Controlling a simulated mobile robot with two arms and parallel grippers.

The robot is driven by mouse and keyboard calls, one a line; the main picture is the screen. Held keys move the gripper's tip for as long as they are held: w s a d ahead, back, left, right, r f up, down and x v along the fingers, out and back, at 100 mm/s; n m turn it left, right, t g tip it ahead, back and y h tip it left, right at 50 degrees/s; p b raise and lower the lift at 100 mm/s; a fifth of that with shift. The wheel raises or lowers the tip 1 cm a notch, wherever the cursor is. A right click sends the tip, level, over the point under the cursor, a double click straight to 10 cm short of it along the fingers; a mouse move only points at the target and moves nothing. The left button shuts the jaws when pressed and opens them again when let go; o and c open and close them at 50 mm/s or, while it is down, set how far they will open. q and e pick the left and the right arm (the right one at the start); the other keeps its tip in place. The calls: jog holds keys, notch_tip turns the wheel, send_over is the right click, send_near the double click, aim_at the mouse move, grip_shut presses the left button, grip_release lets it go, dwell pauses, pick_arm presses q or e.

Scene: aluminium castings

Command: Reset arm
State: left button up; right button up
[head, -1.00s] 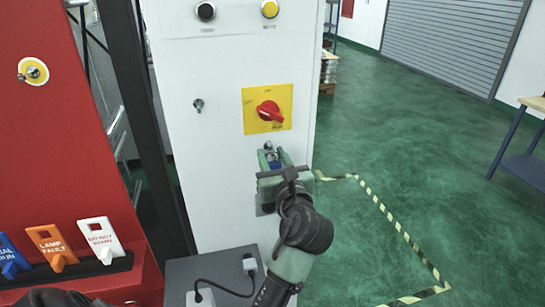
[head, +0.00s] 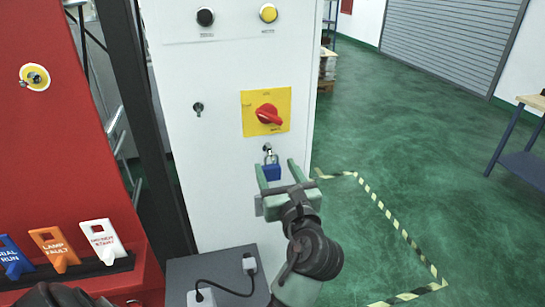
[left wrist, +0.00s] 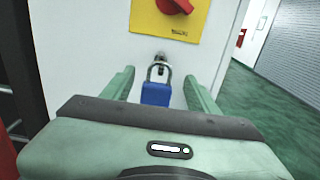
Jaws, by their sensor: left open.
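My left gripper (head: 278,177) is open in front of the white cabinet (head: 225,130). Its two green fingers stand on either side of a blue padlock (head: 272,171), apart from it as far as I can tell. The padlock hangs by its metal shackle from a hasp below the red rotary switch (head: 268,114) on its yellow plate. In the left wrist view the padlock (left wrist: 155,93) shows between the fingers (left wrist: 158,88), below the yellow plate (left wrist: 172,18). My right gripper is not identifiable in view.
A red panel (head: 60,120) with blue, orange and white tags (head: 101,240) on a black rail stands at the left. A grey box (head: 215,276) with plugs and a cable sits below the cabinet. Green floor with striped tape (head: 395,225) is open at the right.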

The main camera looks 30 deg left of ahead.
pick_arm(q)
jog(key=w+d+f+h+b, duration=0.15)
jog(key=d+f+h, duration=0.3)
jog(key=f, duration=0.85)
jog(key=w+d+f+h, duration=0.25)
jog(key=d+f, duration=0.25)
jog(key=f, duration=0.9)
jog(key=s+d+f+n+g+h+b, duration=0.1)
jog(key=s+d+f+n+g+h, duration=0.3)
jog(key=f, duration=0.8)
jog(key=s+a+f+n+b, duration=0.15)
jog(key=s+f, duration=0.35)
jog(key=f, duration=0.7)
jog(key=s+f+n+g+h+b, duration=0.15)
jog(key=s+f+n+g, duration=0.45)
jog(key=s+f, duration=1.2)
jog(key=s+a+f+n, duration=0.1)
jog(key=s+f+n, duration=0.2)
jog(key=s, duration=0.4)
jog(key=s+a+f+n+b, duration=0.1)
jog(key=s+a+f+n, duration=0.1)
jog(key=s+n, duration=0.3)
jog(key=s+a+f+n+h, duration=0.1)
jog(key=s+f+n, duration=0.2)
jog(key=s, duration=0.6)
jog(key=shift+a+f+n+g, duration=0.25)
jog(key=shift+f+n+g, duration=0.15)
jog(key=shift+n, duration=0.25)
jog(key=shift+c, duration=0.2)
